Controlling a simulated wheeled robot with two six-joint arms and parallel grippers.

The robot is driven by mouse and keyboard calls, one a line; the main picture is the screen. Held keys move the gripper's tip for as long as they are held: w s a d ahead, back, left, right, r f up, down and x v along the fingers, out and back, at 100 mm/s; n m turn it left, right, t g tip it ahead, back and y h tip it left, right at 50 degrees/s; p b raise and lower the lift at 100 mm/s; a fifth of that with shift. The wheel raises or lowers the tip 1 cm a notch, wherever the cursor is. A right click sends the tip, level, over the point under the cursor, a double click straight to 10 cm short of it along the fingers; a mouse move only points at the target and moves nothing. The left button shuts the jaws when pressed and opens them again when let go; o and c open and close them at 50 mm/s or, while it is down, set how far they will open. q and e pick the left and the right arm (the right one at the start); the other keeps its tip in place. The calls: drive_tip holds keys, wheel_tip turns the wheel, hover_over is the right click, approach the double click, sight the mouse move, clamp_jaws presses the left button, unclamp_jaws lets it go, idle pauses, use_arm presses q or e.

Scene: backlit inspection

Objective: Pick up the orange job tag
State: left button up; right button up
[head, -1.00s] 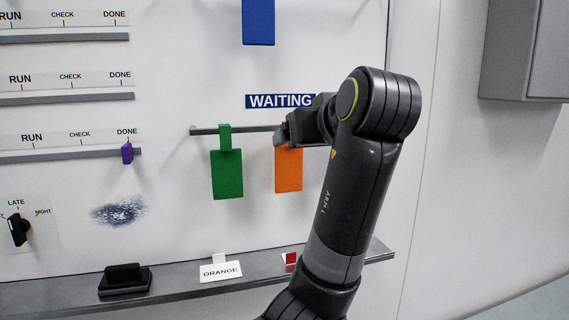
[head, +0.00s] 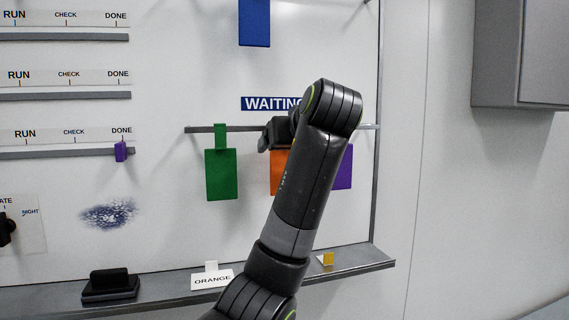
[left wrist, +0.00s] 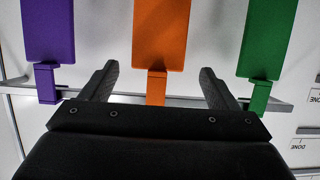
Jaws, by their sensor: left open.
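The orange job tag (head: 279,175) hangs from the rail under the WAITING label, partly hidden behind my left arm in the head view. In the left wrist view, which is upside down, the orange tag (left wrist: 160,35) hangs by its narrow stem at the middle. My left gripper (left wrist: 158,70) is open, with one finger on each side of the stem and a gap on both sides. In the head view the left gripper (head: 268,140) is at the orange tag's top, mostly hidden by its own arm. My right gripper is not in view.
A green tag (head: 221,174) and a purple tag (head: 343,167) hang on either side of the orange one, close to the fingers. A blue tag (head: 254,22) hangs above. A ledge (head: 365,260) with an ORANGE card (head: 212,280) runs below.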

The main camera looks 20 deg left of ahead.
sight(285, 152)
use_arm(q)
drive_tip(key=p+x, duration=0.3)
drive_tip(key=x, duration=0.2)
drive_tip(key=shift+w+f+p, duration=0.2)
drive_tip(key=shift+f+p, duration=0.1)
drive_tip(key=shift+p, duration=0.05)
drive_tip(key=shift+w+a+f, duration=0.2)
drive_tip(key=shift+w, duration=0.05)
drive_tip(key=shift+s+d, duration=0.1)
drive_tip(key=shift+d, duration=0.1)
drive_tip(key=shift+c, duration=1.3)
drive_tip(key=c, duration=0.7)
drive_tip(key=shift+c, duration=0.5)
